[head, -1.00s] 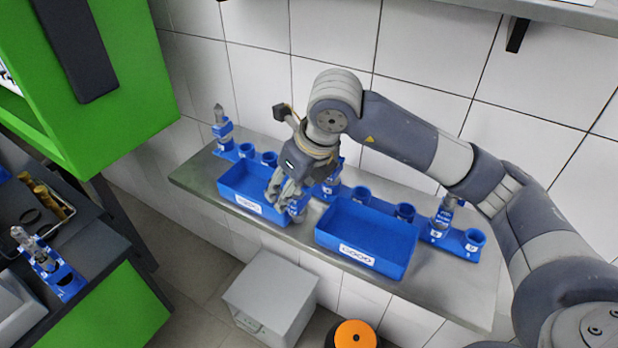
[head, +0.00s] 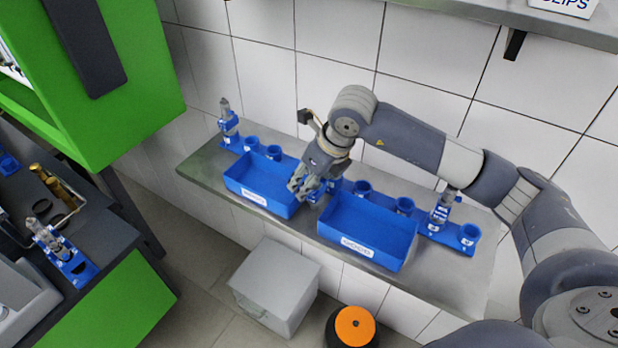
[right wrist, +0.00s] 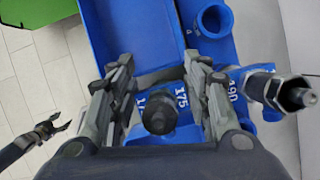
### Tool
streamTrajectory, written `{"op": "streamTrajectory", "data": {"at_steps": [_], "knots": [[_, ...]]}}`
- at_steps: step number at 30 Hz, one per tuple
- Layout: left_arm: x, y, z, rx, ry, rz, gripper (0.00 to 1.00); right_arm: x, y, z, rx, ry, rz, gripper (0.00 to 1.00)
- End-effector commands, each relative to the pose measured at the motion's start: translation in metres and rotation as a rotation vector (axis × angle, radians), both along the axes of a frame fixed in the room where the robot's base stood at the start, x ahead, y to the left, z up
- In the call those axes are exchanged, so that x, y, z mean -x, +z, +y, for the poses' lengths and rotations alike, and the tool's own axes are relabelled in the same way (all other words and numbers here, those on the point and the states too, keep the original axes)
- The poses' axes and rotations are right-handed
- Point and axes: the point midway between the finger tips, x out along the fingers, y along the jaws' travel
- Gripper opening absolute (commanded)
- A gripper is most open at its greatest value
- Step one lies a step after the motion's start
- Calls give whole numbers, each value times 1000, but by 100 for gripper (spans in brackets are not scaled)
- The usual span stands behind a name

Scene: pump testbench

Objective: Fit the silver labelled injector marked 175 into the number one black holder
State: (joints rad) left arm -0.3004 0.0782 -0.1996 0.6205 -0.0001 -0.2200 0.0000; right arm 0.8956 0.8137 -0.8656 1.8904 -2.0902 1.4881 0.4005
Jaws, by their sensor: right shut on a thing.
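My right gripper (head: 304,186) is over the steel shelf between the two blue bins in the head view. In the right wrist view its fingers (right wrist: 158,82) are shut on a dark, upright injector (right wrist: 159,116), seen end-on. A blue label reading 175 (right wrist: 181,97) shows beside it. Whether the injector is still in the blue rack or above it is unclear. My left gripper is outside the head view; what looks like it shows small, with fingertips apart, at the left of the right wrist view (right wrist: 48,130). I cannot make out the number one black holder.
A silver injector (right wrist: 288,92) stands close to the right finger, by a label 190. Blue bins (head: 232,188) (head: 326,232) stand along the shelf's front. At left, a blue rack with injectors (head: 76,268) is on a dark bench below a green cabinet (head: 135,150).

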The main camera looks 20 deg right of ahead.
Motion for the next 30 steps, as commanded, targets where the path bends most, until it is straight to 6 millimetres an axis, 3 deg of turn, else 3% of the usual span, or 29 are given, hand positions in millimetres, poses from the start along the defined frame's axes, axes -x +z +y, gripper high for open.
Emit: {"op": "streamTrajectory", "data": {"at_steps": [4,5,7,23,30], "knots": [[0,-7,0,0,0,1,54,0,-5,0,-1,0,-2,6],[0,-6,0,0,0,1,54,0,-5,0,0,0,0,49],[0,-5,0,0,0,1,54,1,-5,0,0,0,2,65],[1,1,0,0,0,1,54,1,6,0,-1,0,-2,65],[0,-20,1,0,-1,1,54,18,51,-10,0,1,-8,65]]}}
